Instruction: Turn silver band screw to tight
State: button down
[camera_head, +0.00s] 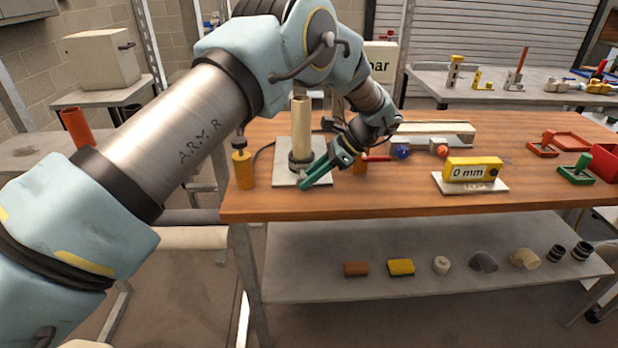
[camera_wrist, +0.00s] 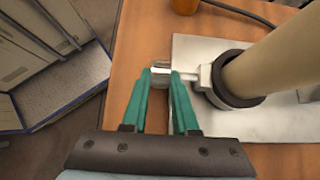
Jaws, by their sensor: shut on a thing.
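A beige upright pipe (camera_head: 301,122) stands on a white base plate (camera_head: 284,180) near the front left of the wooden table. A dark band (camera_head: 299,161) circles the pipe's foot; it also shows in the wrist view (camera_wrist: 236,98). A silver screw (camera_wrist: 188,76) sticks out sideways from the band. My gripper (camera_wrist: 161,76) has green fingers, one on each side of the screw's silver outer end, and is shut on it. In the head view my gripper (camera_head: 304,184) reaches down from the right, in front of the band, and mostly hides the screw.
A yellow-orange bottle (camera_head: 243,170) stands left of the plate. A yellow gauge reading 0 mm (camera_head: 472,170) sits to the right, with red and green holders beyond. The table's front edge (camera_head: 400,205) is close to the plate. A lower shelf holds several small parts.

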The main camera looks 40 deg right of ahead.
jog(key=c, duration=0.7)
grip_release()
jog(key=shift+b+v, duration=1.65)
jog(key=shift+v, duration=3.7)
jog(key=shift+s, duration=0.1)
jog(key=shift+a+f, duration=0.1)
